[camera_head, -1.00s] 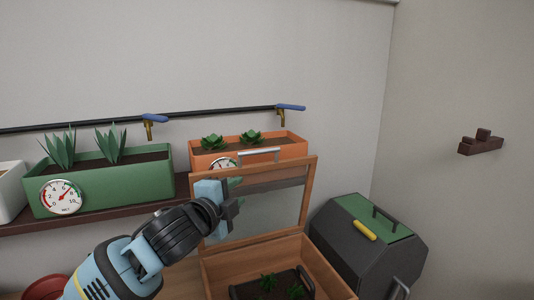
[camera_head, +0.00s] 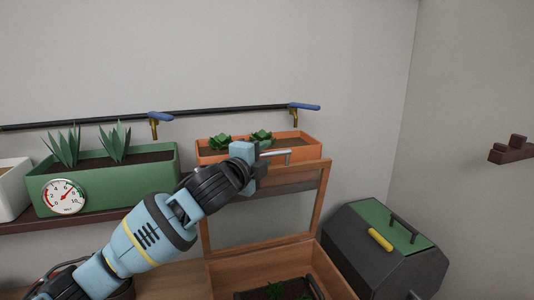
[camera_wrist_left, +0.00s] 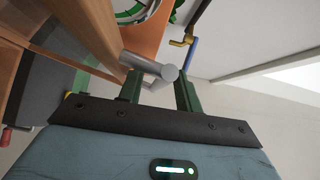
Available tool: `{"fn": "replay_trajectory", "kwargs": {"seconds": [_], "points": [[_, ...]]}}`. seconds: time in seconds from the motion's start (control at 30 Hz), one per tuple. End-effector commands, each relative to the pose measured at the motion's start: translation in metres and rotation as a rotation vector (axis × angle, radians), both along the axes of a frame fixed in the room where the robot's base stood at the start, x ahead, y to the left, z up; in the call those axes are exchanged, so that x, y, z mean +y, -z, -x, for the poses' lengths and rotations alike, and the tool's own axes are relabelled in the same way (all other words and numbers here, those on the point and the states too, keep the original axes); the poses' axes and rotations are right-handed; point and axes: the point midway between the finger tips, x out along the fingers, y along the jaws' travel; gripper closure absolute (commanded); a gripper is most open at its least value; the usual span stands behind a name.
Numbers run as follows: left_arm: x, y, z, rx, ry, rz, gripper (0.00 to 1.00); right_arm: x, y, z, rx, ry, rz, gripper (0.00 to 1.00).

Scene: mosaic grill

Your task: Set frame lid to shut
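The frame lid (camera_head: 319,198), a wooden frame with a clear pane, stands raised and open at the back of the wooden box (camera_head: 330,272). A metal bar handle (camera_head: 277,154) is on its top edge. My left gripper (camera_head: 262,162) is at the left end of this handle. In the left wrist view the gripper's green fingers (camera_wrist_left: 159,88) are apart. The grey handle (camera_wrist_left: 148,66) lies at their tips, partly between them; I cannot tell whether they touch it. My right gripper is not in view.
An orange planter (camera_head: 310,148) stands behind the lid on a shelf. A green planter (camera_head: 105,190) with a dial is to the left. A dark bin with a green lid (camera_head: 372,227) stands right of the box. A pipe (camera_head: 220,111) runs along the wall.

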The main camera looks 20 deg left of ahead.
Motion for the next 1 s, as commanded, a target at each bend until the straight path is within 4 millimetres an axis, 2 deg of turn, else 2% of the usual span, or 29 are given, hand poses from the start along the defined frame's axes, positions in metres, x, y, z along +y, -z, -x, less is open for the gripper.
{"fn": "replay_trajectory", "kwargs": {"seconds": [0.23, 0.57, 0.83, 1.0], "points": [[-0.004, -0.001, -0.018, -0.001, -0.001, 0.001, 0.66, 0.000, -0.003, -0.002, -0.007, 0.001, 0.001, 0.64], [-0.004, 0.000, -0.020, -0.001, 0.001, 0.000, 0.66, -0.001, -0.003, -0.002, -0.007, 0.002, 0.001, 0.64], [-0.004, 0.000, -0.020, 0.000, 0.000, 0.001, 0.98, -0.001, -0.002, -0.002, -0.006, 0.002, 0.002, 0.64], [-0.004, 0.000, -0.020, 0.000, 0.000, 0.001, 1.00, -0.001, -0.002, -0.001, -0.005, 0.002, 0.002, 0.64]]}}
